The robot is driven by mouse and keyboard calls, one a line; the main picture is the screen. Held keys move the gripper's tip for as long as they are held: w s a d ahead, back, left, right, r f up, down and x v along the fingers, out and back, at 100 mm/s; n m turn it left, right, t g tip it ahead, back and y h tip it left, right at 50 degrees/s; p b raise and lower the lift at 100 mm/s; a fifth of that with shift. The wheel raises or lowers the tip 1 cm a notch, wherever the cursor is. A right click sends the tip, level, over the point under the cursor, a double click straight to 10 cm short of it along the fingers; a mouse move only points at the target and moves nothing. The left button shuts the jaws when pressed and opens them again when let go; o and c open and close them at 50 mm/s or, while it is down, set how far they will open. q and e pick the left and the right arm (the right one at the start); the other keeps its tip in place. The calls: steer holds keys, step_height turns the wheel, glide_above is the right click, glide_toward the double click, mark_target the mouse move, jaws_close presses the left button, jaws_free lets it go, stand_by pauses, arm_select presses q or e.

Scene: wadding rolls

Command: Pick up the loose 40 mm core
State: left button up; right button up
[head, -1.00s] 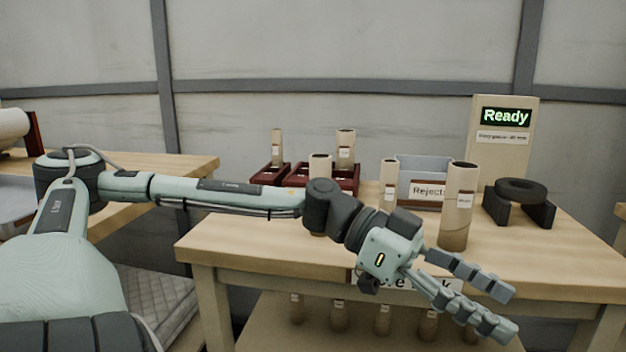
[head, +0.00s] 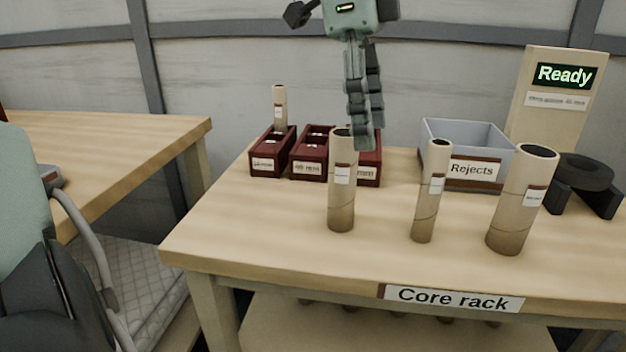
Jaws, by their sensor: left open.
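Three loose cardboard cores stand upright on the bench: a medium one (head: 341,205) at left, a thin one (head: 425,215) in the middle and a wide one (head: 508,225) at right. Their labels are too small to read, so I cannot tell which is 40 mm. My left gripper (head: 362,142) is open and empty, its fingers pointing down from the top of the head view. Its tips overlap the upper right of the medium core in the picture; contact is not clear. My right gripper is not in view.
Dark red trays (head: 312,170) stand behind, one holding an upright core (head: 280,105). A grey Rejects bin (head: 435,160), a Ready sign (head: 565,75) and a black ring on a stand (head: 585,172) are at right. The bench (head: 270,225) is clear at front left.

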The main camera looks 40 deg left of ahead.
mark_target(343, 165)
arm_select(q)
steer(key=a+y, duration=0.1)
steer(key=s+a, duration=0.1)
steer(key=a, duration=0.1)
steer(key=shift+s+r+n+g+y, duration=0.2)
steer(key=shift+n+g+y, duration=0.1)
steer(key=shift+y, duration=0.1)
steer(key=shift+s+a+f, duration=0.1)
steer(key=shift+s+f, duration=0.05)
steer(key=shift+f, duration=0.45)
steer(key=f, duration=0.6)
steer(key=shift+w+f, duration=0.25)
steer(key=shift+w, duration=0.1)
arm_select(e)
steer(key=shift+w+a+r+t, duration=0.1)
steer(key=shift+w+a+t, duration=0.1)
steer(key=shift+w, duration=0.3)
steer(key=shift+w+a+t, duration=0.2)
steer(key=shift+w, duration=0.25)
arm_select(q)
steer(key=c, duration=1.2)
